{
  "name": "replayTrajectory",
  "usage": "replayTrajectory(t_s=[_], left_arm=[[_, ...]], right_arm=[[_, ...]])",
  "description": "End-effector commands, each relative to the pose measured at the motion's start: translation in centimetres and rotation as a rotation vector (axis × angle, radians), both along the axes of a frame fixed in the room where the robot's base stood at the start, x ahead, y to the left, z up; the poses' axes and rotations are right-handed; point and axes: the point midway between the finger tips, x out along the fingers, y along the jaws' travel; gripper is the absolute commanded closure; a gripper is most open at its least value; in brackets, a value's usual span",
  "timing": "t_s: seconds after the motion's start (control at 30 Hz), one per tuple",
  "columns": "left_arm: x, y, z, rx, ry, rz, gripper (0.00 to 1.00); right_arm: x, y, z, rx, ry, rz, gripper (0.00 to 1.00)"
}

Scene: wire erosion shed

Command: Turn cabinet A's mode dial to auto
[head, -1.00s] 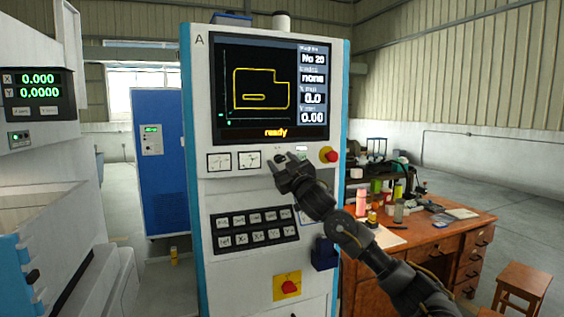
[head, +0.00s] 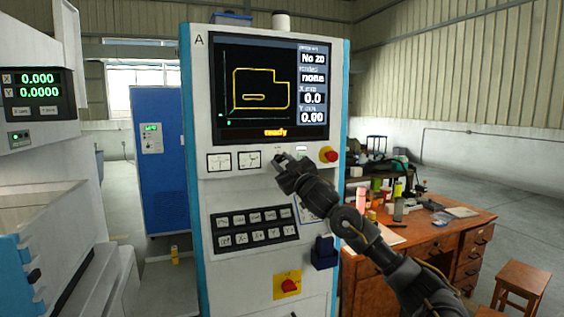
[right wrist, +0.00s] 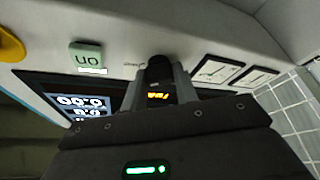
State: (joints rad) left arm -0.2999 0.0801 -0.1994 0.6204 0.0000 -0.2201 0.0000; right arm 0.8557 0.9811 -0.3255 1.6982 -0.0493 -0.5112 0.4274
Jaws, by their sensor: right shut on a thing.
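Cabinet A (head: 199,120) stands upright in the middle of the head view, with the letter A at its top left. Its mode dial is mostly hidden by my right gripper (head: 279,160) in that view. In the right wrist view the black dial (right wrist: 158,70) sits between the fingers, against the pale panel. My right gripper is shut on it, and its fingers cover the dial's sides. I cannot read the dial's pointer or setting. The screen (head: 262,90) shows "ready" and a yellow outline. My left gripper is not in view.
Two meters (head: 219,162) sit left of the dial; a red emergency knob (head: 328,155) sits to its right. The right wrist view shows a pale "on" button (right wrist: 87,57). A keypad (head: 254,229) lies below. A wooden desk (head: 435,240) stands right of the cabinet.

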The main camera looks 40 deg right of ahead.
Motion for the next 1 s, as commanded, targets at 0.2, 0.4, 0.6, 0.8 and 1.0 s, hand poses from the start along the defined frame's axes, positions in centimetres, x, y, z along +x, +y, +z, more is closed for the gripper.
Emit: replayTrajectory(t_s=[0.2,0.4,0.6,0.8,1.0], left_arm=[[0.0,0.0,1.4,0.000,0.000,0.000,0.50],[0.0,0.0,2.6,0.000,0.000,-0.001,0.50],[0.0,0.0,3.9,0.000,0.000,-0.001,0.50],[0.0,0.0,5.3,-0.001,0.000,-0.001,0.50],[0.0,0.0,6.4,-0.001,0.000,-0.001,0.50]], right_arm=[[-0.1,-0.1,0.4,-0.186,0.066,0.000,0.94],[-0.1,-0.2,0.5,-0.367,0.130,-0.001,0.94],[-0.1,-0.3,0.6,-0.546,0.192,-0.001,0.94],[-0.1,-0.3,0.7,-0.712,0.250,0.000,0.94],[-0.1,-0.3,0.7,-0.848,0.297,0.000,0.94]])
